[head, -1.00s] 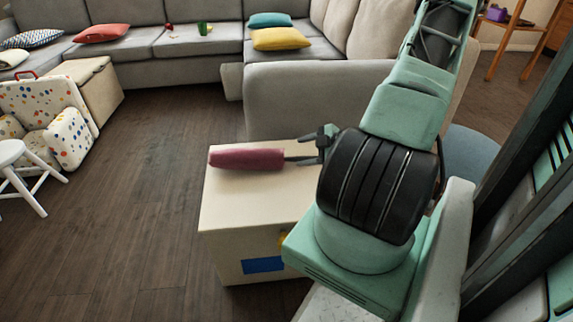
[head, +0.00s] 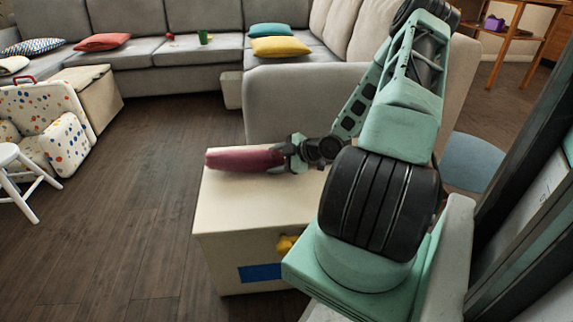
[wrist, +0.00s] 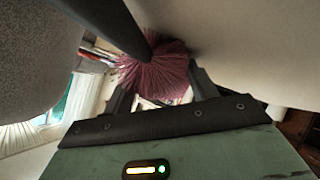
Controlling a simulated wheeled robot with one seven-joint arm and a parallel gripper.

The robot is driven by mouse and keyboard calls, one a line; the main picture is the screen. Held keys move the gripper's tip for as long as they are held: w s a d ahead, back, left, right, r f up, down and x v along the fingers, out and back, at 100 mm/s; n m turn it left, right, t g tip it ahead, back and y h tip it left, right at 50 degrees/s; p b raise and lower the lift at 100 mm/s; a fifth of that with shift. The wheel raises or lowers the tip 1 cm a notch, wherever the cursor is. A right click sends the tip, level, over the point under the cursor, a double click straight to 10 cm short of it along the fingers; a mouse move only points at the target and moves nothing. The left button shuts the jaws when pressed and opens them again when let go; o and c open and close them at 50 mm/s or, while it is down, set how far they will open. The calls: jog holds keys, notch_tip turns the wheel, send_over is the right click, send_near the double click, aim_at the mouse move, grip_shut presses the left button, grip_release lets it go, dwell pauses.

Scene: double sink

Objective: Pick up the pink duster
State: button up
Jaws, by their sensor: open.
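The pink duster (head: 243,159) lies on top of a cream box (head: 225,215), its fluffy head toward the left. My gripper (head: 290,155) is at the right end of the duster's pink head, and my arm covers the area to the right. In the wrist view the pink fibres (wrist: 155,75) show beyond and between the two spread fingers of my gripper (wrist: 160,88). A dark handle (wrist: 112,25) runs from the upper left to the pink head. The gripper is open. I cannot tell whether the fingers touch the duster.
A grey sofa (head: 285,100) stands close behind the box. The box has a blue patch (head: 260,273) and a yellow object (head: 287,244) at its front. The wood floor between is clear.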

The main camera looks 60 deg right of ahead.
jog(key=c, duration=0.7)
jog(key=shift+r, duration=0.1)
